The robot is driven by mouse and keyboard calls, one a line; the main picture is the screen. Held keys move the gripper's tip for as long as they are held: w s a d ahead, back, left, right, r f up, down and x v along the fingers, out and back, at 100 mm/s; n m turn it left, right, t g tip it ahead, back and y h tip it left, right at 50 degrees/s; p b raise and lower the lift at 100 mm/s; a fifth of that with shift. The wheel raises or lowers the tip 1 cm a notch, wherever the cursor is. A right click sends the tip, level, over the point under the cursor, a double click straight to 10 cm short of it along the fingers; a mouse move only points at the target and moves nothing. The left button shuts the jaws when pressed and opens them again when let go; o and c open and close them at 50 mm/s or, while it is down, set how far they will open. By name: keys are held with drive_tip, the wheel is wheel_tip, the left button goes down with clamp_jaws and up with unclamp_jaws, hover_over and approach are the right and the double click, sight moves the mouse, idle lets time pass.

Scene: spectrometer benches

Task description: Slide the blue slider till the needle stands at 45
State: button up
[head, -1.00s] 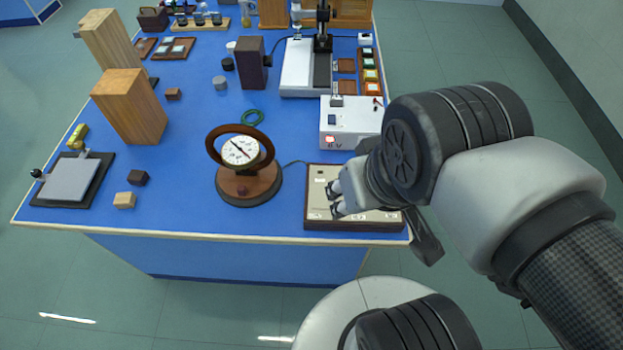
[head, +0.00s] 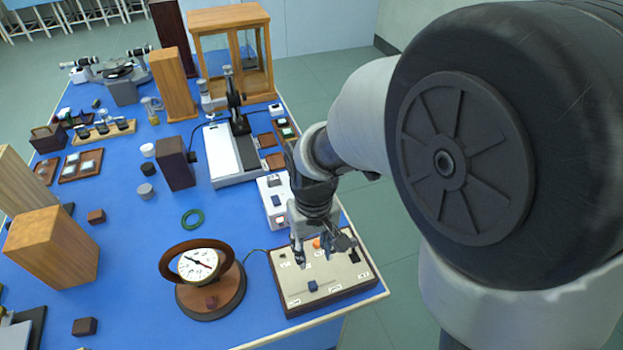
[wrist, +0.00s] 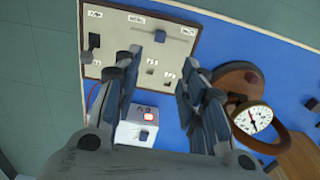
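The blue slider (head: 313,286) stands near the front edge of the cream control box (head: 278,296); it also shows in the wrist view (wrist: 160,36), ahead of my fingertips. My gripper (head: 315,254) points down over the back part of the box, its fingers apart and empty; the wrist view shows the open gap (wrist: 157,70). The slider is not between the fingers. The round dial (head: 198,264) with its dark ring sits on a wooden base (head: 211,296) left of the box. The dial also shows in the wrist view (wrist: 253,118); its numbers are too small to read.
A white power unit (head: 270,197) stands just behind the box. A green ring (head: 192,219) lies behind the dial. Bare blue table (head: 140,290) shows left of the dial.

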sight(313, 285)
wheel_tip(313, 285, down, 17)
drive_tip(key=b, duration=0.5)
drive_tip(key=shift+r+b, duration=0.15)
drive_tip(key=shift+b, duration=0.2)
clamp_jaws()
